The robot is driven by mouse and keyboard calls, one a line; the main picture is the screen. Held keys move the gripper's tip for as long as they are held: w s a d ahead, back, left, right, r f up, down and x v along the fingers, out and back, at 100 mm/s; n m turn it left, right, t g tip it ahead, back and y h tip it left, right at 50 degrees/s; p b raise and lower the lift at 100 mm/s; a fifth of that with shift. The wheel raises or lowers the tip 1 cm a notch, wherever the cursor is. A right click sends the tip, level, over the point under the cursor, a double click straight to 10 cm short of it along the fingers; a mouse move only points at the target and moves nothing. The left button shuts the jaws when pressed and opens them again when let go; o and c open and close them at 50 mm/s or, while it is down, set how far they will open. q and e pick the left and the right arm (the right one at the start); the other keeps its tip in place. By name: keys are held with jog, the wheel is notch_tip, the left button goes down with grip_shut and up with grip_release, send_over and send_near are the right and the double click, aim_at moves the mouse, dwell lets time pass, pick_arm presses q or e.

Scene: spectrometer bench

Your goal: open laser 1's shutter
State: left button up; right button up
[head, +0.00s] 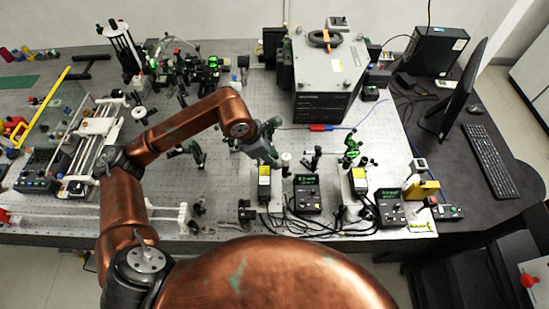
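Two small dark laser modules with yellow labels stand near the bench's front edge, a left one (264,188) and a right one (359,184). I cannot read which is laser 1, and their shutters are too small to make out. My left gripper (272,152) hangs over the bench just behind the left module, near a small post with a pale top (286,160). Its fingers are small and dark, so I cannot tell whether they are open or shut, or whether they touch anything. My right gripper is not in view.
Control boxes stand beside the modules, one in the middle (307,194) and one at the right (390,208), with loose black cables (325,222) in front. Green-lit optics (352,147) stand behind. A large grey instrument (325,75) fills the back. Bare bench (225,180) lies left of the modules.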

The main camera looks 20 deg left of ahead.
pick_arm(q)
jog(key=shift+w+d+f, duration=0.1)
jog(key=shift+d+f, duration=0.05)
jog(key=shift+f, duration=0.3)
grip_shut()
